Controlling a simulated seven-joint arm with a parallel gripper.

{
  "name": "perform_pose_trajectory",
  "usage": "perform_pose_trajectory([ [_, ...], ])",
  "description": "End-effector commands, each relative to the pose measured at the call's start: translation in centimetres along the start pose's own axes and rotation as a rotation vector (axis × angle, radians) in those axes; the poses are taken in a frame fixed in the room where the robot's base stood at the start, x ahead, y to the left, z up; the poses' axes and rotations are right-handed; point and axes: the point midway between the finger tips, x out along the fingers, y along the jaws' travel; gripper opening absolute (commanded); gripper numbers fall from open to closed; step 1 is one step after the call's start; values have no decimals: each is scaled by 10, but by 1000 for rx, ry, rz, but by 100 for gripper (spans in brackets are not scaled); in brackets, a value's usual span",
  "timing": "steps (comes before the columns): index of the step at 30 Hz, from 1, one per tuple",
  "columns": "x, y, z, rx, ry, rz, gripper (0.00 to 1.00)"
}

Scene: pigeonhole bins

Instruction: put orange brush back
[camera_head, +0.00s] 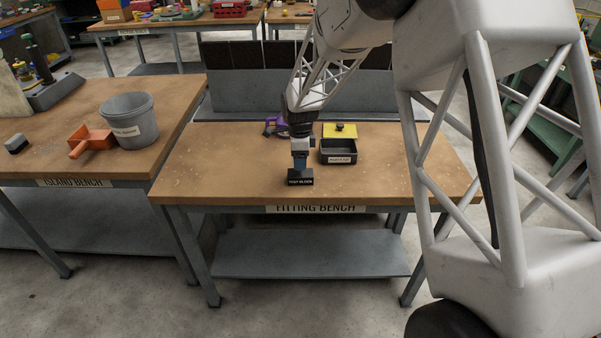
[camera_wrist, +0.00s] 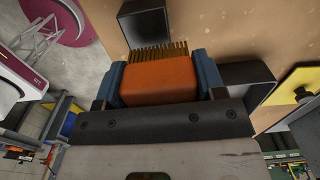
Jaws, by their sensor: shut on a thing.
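The orange brush (camera_wrist: 158,82) shows in the wrist view as an orange block with brown bristles at its far edge. My gripper (camera_wrist: 160,78) is shut on it, with a blue finger against each side. In the head view my gripper (camera_head: 300,162) points down over the fitting bench (camera_head: 225,165), just behind and above the black test block (camera_head: 300,180). I cannot make out the brush in the head view. A dark block (camera_wrist: 143,22) lies beyond the bristles in the wrist view; whether the bristles touch it I cannot tell.
A black labelled tray (camera_head: 338,157) with a yellow lid (camera_head: 340,130) behind it stands right of my gripper. A purple object (camera_head: 274,127) lies behind left. The island bench holds an orange dustpan (camera_head: 90,142) and a grey bucket (camera_head: 130,120). The fitting bench's left side is clear.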

Motion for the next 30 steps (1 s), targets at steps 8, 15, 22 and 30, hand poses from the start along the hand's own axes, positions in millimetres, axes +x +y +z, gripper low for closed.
perform_pose_trajectory([
  [8, -2, -9, 3, 2, 0, -1, 29],
  [15, -10, -44, 16, 9, 0, -1, 29],
  [22, -21, -92, 35, 19, 0, 0, 29],
  [30, -31, -127, 49, 29, 0, 0, 29],
])
